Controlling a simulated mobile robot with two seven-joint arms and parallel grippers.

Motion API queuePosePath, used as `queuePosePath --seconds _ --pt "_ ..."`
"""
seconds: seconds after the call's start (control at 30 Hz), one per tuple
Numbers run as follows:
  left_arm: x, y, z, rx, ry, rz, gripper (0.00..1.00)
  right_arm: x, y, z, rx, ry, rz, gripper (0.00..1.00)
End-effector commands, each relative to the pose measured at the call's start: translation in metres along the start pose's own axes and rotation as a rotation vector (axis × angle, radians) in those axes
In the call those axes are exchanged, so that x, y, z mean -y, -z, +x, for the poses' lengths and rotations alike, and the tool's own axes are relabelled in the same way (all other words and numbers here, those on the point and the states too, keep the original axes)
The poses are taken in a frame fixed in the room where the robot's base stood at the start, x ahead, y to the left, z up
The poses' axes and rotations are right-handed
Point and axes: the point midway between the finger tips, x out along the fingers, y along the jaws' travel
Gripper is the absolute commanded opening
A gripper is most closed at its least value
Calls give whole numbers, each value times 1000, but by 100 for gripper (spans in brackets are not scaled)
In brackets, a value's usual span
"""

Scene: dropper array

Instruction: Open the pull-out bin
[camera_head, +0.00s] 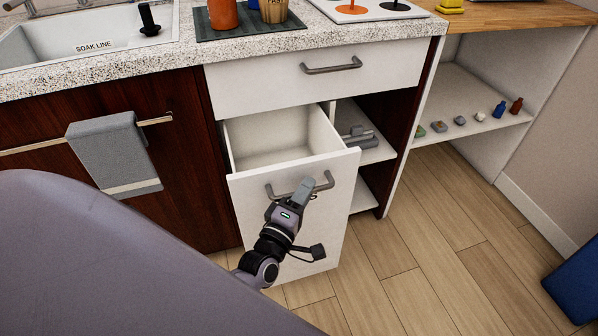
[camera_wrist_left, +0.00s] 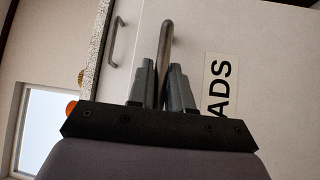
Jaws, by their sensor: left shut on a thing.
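The pull-out bin (camera_head: 335,225) is a tall white drawer under the counter. It stands partly out of the cabinet, and its empty-looking inside shows from above. A grey bar handle (camera_head: 325,183) crosses the upper part of its front. My left gripper (camera_head: 302,190) is at this handle. In the left wrist view the two fingers (camera_wrist_left: 162,80) close on either side of the handle bar (camera_wrist_left: 167,45). A label reading "ADS" (camera_wrist_left: 221,85) shows on the white front there; the rest of it is hidden. My right gripper is not in view.
A shut drawer (camera_head: 315,78) with its own handle (camera_head: 332,66) sits above the bin. Open shelves (camera_head: 365,150) are to the right. A grey towel (camera_head: 113,152) hangs on a rail at the left. Wooden floor (camera_head: 450,240) is clear at the right; a blue object (camera_head: 575,290) stands at the edge.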

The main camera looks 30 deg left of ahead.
Motion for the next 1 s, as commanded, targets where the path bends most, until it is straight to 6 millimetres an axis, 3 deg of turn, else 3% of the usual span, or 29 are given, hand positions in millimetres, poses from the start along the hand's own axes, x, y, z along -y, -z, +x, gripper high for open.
queuePosePath --seconds 0.1,0.3,0.8,0.83,0.87,1.0 --pt "-7 -17 -18 0 4 -2 0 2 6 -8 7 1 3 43" --pt "-10 -34 -35 -1 1 0 0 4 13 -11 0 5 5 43" --pt "-10 -39 -40 -2 0 1 0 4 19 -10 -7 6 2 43" --pt "-10 -39 -40 -2 0 1 26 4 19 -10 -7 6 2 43" --pt "-10 -39 -40 -2 0 1 35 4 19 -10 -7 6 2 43" --pt "-10 -39 -40 -1 0 1 38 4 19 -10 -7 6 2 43"
